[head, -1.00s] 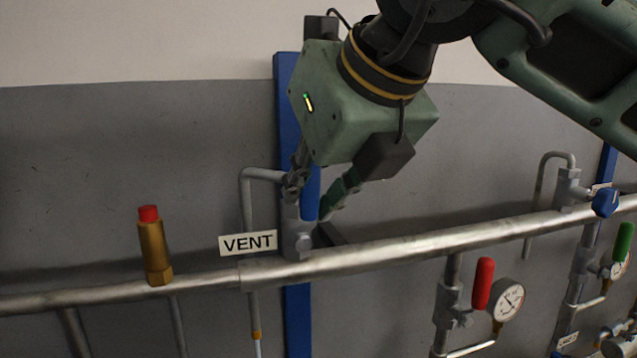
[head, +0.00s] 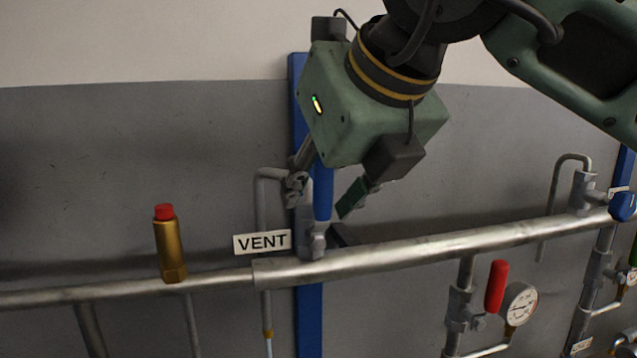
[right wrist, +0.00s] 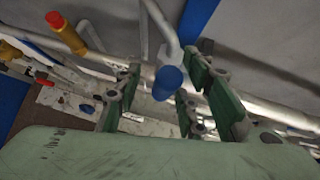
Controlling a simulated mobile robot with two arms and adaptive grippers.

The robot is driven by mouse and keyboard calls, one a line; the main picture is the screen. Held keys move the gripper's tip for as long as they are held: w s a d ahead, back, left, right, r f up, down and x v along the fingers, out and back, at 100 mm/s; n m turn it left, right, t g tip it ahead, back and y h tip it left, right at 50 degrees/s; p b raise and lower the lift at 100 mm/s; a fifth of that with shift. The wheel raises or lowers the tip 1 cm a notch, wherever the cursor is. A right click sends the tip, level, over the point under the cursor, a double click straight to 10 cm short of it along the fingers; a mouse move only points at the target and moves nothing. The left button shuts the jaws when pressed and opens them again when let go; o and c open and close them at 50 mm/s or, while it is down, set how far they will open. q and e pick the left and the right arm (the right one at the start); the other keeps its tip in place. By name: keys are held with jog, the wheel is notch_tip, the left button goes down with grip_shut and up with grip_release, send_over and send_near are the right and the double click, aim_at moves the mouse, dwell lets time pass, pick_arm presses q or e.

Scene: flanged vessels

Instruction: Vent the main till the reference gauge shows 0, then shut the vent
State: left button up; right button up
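The vent valve (head: 314,240) sits on the main pipe beside a white "VENT" label (head: 262,242). Its blue lever (head: 322,192) points up. My right gripper (head: 322,202) is open, with one finger on each side of the lever and gaps visible. In the right wrist view the lever's blue end (right wrist: 168,80) shows between the spread fingers (right wrist: 158,100). A round gauge (head: 519,303) stands beside a red lever (head: 496,287) at lower right; its reading is too small to tell. A second gauge (head: 632,279) is cut off at the right edge. My left gripper is out of view.
The main pipe (head: 420,246) runs across the view. A brass fitting with a red cap (head: 168,245) stands on it at left. A blue upright (head: 310,320) is behind the valve. Another blue handle (head: 622,206) is at far right.

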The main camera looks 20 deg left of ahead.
jog(key=shift+d+r, duration=0.2)
jog(key=v, duration=1.1)
jog(key=shift+s+r, duration=0.2)
jog(key=shift+s, duration=0.05)
